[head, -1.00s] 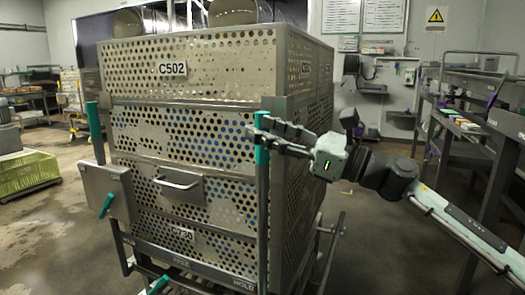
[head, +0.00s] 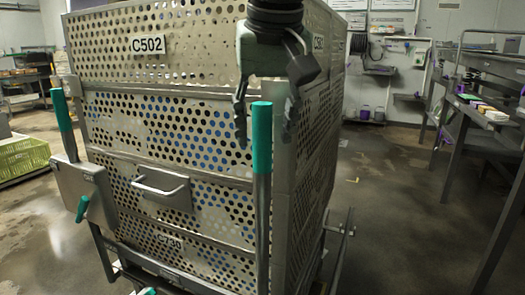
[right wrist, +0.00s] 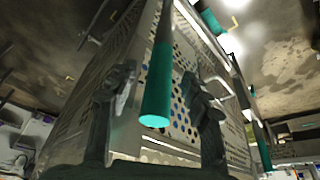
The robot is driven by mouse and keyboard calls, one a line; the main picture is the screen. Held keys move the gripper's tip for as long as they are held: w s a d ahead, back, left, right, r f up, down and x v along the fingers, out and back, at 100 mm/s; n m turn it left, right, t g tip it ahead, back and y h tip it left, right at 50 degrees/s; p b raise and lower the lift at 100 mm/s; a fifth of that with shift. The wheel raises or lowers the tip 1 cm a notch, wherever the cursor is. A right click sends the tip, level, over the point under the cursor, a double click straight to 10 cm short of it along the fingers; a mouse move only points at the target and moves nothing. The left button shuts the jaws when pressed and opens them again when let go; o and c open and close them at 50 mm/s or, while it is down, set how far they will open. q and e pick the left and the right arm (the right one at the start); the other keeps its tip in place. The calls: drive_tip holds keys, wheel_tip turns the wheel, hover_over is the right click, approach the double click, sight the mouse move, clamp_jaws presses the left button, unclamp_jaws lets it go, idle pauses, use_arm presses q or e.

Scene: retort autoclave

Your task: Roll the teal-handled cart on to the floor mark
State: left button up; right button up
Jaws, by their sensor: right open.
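The cart is a steel frame carrying perforated metal baskets (head: 160,118) labelled C502 and C730. Its left teal-topped upright handle (head: 62,112) and right teal-topped handle (head: 262,140) stand at the near corners. My right gripper (head: 265,136) points down from above, open, its fingers on either side of the right handle's top. In the right wrist view the teal handle end (right wrist: 156,100) lies between the spread fingers, with no clear contact. A small yellow mark (head: 352,180) shows on the floor right of the cart. My left gripper is out of view.
A grey side box (head: 88,190) with a teal lever hangs at the cart's left. A yellow-green crate (head: 22,158) stands at the far left. Grey shelving (head: 480,140) lines the right side. Bare floor lies between the cart and the shelving.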

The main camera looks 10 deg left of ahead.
sight(262, 154)
drive_tip(key=shift+x, duration=2.8)
clamp_jaws()
